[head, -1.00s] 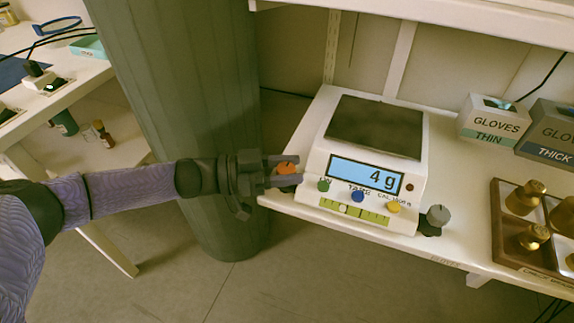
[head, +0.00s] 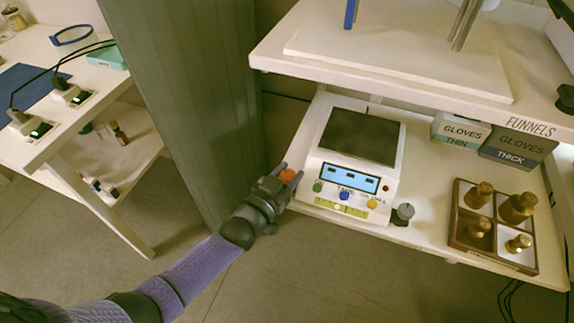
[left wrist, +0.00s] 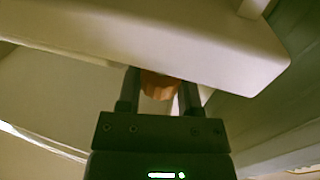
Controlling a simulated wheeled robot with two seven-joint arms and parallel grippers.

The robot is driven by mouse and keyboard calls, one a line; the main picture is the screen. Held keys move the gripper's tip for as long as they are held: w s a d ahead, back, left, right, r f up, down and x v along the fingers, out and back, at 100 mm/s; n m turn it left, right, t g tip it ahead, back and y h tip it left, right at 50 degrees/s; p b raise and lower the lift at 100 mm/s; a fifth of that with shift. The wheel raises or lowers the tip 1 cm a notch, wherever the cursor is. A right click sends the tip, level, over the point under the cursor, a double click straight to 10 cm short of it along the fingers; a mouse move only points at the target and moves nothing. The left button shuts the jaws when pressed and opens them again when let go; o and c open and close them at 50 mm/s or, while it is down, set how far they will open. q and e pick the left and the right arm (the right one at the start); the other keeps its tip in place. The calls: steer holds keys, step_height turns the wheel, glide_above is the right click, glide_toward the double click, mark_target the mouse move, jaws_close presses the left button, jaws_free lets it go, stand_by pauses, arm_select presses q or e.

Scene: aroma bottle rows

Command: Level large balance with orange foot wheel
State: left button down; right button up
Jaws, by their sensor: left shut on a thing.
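The large balance (head: 346,192) is white with a dark weighing plate (head: 360,135) and stands on the lower shelf. Its blue display (head: 349,178) shows dash-like marks. A green level strip (head: 341,208) sits on its front; the bubble is too small to place surely. The orange foot wheel (head: 288,175) is at the balance's left front corner. My left gripper (head: 288,182) is shut on this wheel; in the left wrist view the orange wheel (left wrist: 160,85) is between the two fingers. My right gripper is not in view.
An upper shelf (head: 390,85) overhangs the balance. Glove boxes (head: 518,147) stand behind, and a wooden tray (head: 462,243) with several brass weights is to the right. A green column (head: 190,110) stands left of the shelf, with a white table (head: 60,140) beyond.

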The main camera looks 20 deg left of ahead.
arm_select(q)
steer(key=shift+n+t+y+p, duration=0.3)
steer(key=shift+n+y+p, duration=0.3)
steer(key=shift+n+y, duration=1.2)
steer(key=shift+y, duration=0.9)
steer(key=shift+w, duration=0.1)
steer(key=shift+c, duration=1.3)
jaws_free()
